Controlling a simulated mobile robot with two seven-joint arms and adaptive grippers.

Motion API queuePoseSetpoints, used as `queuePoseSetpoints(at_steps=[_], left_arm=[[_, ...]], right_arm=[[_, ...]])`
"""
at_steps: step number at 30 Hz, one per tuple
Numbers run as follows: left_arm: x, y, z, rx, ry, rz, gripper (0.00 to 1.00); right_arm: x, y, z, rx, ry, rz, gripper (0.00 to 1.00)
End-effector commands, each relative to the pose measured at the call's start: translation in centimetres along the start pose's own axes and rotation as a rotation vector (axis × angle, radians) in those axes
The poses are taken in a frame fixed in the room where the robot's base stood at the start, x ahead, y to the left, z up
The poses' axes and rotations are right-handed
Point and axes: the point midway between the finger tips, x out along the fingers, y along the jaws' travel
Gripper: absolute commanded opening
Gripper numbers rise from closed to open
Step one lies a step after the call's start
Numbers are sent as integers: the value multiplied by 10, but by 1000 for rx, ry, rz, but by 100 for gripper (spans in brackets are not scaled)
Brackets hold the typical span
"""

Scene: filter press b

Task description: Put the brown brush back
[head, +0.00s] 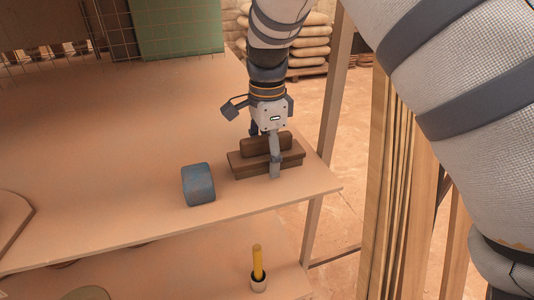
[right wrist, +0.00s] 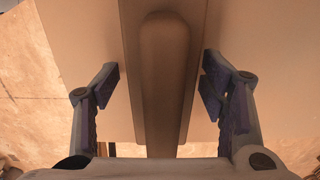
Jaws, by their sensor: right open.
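The brown brush (head: 240,165), a long block with a rounded grip on top, lies on the upper board (head: 110,150) near its right end. My right gripper (head: 266,158) points down over the brush, with its fingers on either side of the grip. In the right wrist view the brush (right wrist: 165,80) runs lengthwise between the two open fingers (right wrist: 161,88), with a visible gap on both sides. Part of the brush is hidden behind a finger in the head view. My left gripper is not in view.
A blue-grey round block (head: 198,184) stands just left of the brush. A yellow stick in a small cup (head: 258,284) stands on the lower shelf. Wooden posts (head: 390,200) rise on the right. A green panel (head: 178,28) and wire grid stand behind. The board's middle is clear.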

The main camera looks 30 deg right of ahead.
Motion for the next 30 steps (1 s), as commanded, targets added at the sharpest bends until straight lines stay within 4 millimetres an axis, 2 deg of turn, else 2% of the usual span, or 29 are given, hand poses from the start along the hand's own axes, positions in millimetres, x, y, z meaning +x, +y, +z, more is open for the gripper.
queuePoseSetpoints(at_steps=[2,5,12,16,21,30], left_arm=[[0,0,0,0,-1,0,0],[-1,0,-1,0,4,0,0],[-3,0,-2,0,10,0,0],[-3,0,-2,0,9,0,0],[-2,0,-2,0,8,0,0],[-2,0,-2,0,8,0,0]], right_arm=[[-4,0,0,0,0,-2,65],[-21,-1,0,-1,0,-6,65],[-87,-1,0,0,0,-5,65],[-110,-1,0,-1,0,-3,65],[-123,0,0,-1,1,1,65],[-123,0,0,0,1,1,65]])
